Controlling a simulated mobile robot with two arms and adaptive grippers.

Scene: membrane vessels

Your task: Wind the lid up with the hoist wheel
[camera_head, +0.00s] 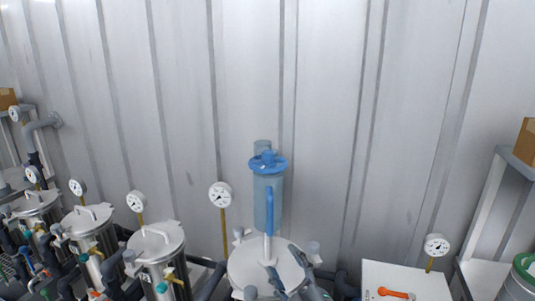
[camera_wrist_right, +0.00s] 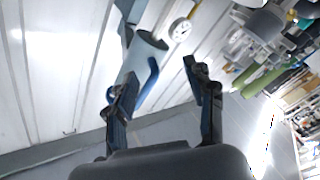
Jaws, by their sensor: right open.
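The blue hoist wheel (camera_head: 268,163) sits on top of an upright pale blue cylinder (camera_head: 262,205) behind the nearest vessel. A blue bar (camera_head: 269,208) runs down the front of the cylinder toward the round pale lid (camera_head: 245,270). My right gripper (camera_head: 280,257) is over the lid, below the wheel, its two dark fingers spread. In the right wrist view my right gripper (camera_wrist_right: 150,76) is open and empty. The blue bar (camera_wrist_right: 148,84) shows between its fingers there, with the cylinder (camera_wrist_right: 146,52) beyond; contact cannot be told. My left gripper is not in view.
Several smaller lidded vessels (camera_head: 160,243) with gauges stand in a row at left. A gauge (camera_head: 220,194) rises left of the cylinder. The corrugated wall (camera_head: 340,120) is close behind.

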